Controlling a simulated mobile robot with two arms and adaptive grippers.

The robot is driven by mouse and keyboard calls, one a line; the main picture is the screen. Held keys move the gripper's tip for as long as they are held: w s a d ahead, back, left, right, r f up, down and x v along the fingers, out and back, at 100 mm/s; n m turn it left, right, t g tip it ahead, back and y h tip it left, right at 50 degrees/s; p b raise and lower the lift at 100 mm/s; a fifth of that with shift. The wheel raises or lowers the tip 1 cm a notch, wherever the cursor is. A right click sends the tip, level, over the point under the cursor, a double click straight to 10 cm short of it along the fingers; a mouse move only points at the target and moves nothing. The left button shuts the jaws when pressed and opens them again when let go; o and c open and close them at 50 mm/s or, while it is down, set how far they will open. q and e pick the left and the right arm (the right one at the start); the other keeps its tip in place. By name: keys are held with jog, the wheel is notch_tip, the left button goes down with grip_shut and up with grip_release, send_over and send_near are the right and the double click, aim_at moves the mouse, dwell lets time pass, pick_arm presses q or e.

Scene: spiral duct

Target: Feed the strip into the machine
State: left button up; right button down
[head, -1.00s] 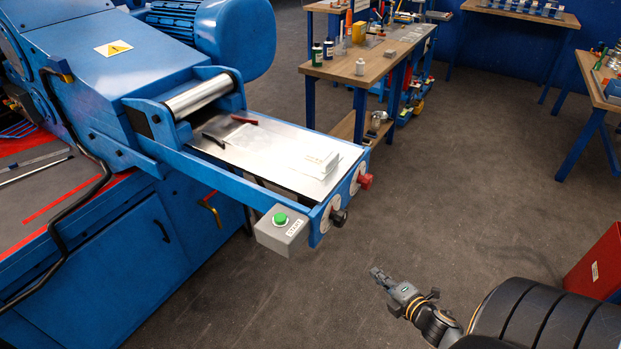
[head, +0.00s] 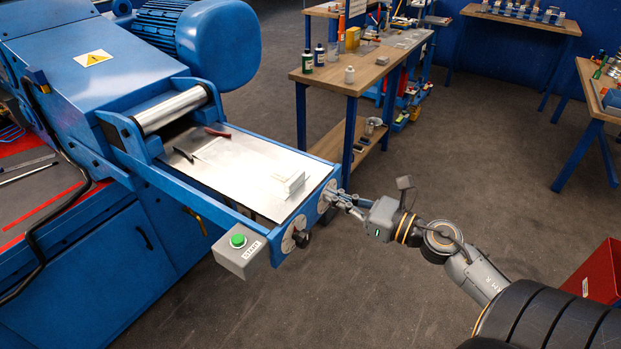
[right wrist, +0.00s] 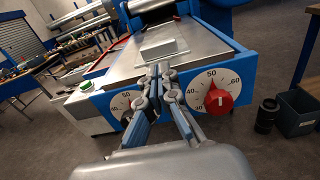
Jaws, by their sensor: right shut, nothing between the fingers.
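The blue machine (head: 80,60) fills the left of the head view, with a steel roller (head: 171,110) above its feed table. A metal strip (head: 235,165) lies flat on that table, its far end below the roller. My right gripper (head: 335,197) is shut and empty at the table's front end, by the dials. In the right wrist view its fingertips (right wrist: 159,72) are between the black-knobbed dial (right wrist: 127,103) and the red dial knob (right wrist: 217,99). In the head view the gripper hides the red knob. I cannot tell whether it touches the panel. My left gripper is not in view.
A green start button (head: 238,241) sits on a grey box at the table's near corner. A wooden workbench (head: 352,72) stands behind.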

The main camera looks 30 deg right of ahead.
aim_at(298, 182)
jog(key=p+x, duration=0.1)
jog(key=x, duration=0.1)
jog(key=p+x, duration=0.1)
jog(key=x, duration=0.1)
jog(key=shift+w+a+r, duration=0.2)
jog(key=shift+w+r, duration=0.05)
jog(key=shift+w, duration=0.1)
jog(key=shift+w+a+f, duration=0.15)
jog(key=shift+w, duration=0.25)
jog(key=shift+w+a+f, duration=0.1)
jog(key=shift+w, duration=0.25)
